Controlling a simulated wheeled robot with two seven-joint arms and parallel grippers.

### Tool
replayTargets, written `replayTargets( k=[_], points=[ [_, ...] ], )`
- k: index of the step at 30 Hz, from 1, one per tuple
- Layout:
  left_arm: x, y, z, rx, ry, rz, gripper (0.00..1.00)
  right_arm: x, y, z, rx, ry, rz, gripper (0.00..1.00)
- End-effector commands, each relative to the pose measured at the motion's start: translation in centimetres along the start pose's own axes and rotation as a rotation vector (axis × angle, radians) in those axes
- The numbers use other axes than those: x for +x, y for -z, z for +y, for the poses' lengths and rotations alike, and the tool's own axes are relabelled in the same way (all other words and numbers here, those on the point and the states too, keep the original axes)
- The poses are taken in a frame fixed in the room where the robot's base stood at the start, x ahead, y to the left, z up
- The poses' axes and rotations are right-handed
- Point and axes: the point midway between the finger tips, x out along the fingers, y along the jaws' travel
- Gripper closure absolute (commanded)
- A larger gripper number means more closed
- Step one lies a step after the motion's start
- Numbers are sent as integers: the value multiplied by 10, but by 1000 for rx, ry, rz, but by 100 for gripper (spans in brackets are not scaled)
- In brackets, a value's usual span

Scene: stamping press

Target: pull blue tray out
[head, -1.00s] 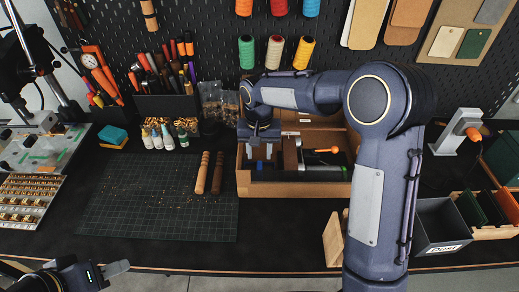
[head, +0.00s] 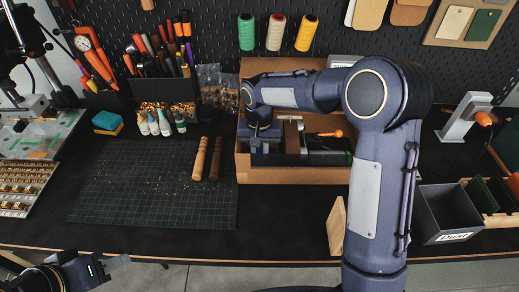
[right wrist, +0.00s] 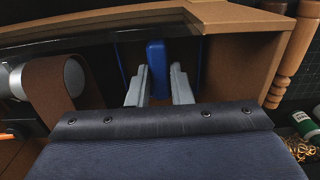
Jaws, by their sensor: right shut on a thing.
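The blue tray (right wrist: 157,68) shows in the right wrist view as an upright blue piece, with more blue behind it, inside a cardboard-brown box. My right gripper (right wrist: 160,88) has a grey finger on each side of this blue piece and is shut on it. In the head view my right gripper (head: 264,142) reaches down into the left part of the brown box (head: 292,175); the arm and box hide most of the tray. My left gripper (head: 118,262) is at the lower left, over the table's front edge and away from the box. Its finger gap cannot be made out.
A wooden piece (head: 337,226) is in front. The mat's front is clear.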

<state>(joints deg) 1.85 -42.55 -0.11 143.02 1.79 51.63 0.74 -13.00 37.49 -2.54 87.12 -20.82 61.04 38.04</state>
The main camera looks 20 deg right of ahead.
Motion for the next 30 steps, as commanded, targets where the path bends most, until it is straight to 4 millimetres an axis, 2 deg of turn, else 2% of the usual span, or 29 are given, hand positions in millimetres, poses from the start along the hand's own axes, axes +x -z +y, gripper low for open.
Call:
replayTargets(
  k=[30],
  points=[
    [-35,18,16,0,0,0,64,-57,0,0,0,0,1,100]
  ],
)
